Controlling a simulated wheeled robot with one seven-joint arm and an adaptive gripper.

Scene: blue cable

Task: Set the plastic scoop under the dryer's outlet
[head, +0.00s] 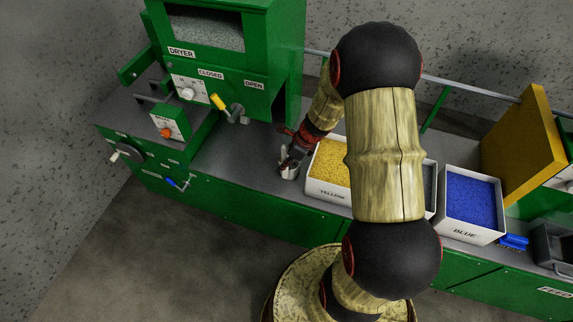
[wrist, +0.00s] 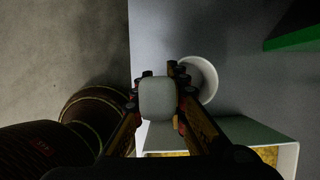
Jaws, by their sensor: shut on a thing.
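The plastic scoop (head: 289,173) is a small whitish cup low over the grey counter, left of the yellow bin. In the wrist view its round rim (wrist: 211,80) shows beside my fingers. My gripper (head: 290,159) is shut on the scoop; a pale rounded piece, seemingly its handle, sits between the fingertips in the wrist view (wrist: 157,98). I cannot tell whether the cup touches the counter. The green dryer (head: 287,50) stands at the back left, with a yellow-tipped lever (head: 217,101) between CLOSED and OPEN labels. The scoop is in front and right of it. I cannot make out the outlet clearly.
The yellow bin (head: 328,190) stands close right of the scoop, with the blue bin (head: 470,237) farther right. A control box with an orange knob (head: 166,132) is at the left. Bare counter (head: 235,155) lies between the control box and scoop.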

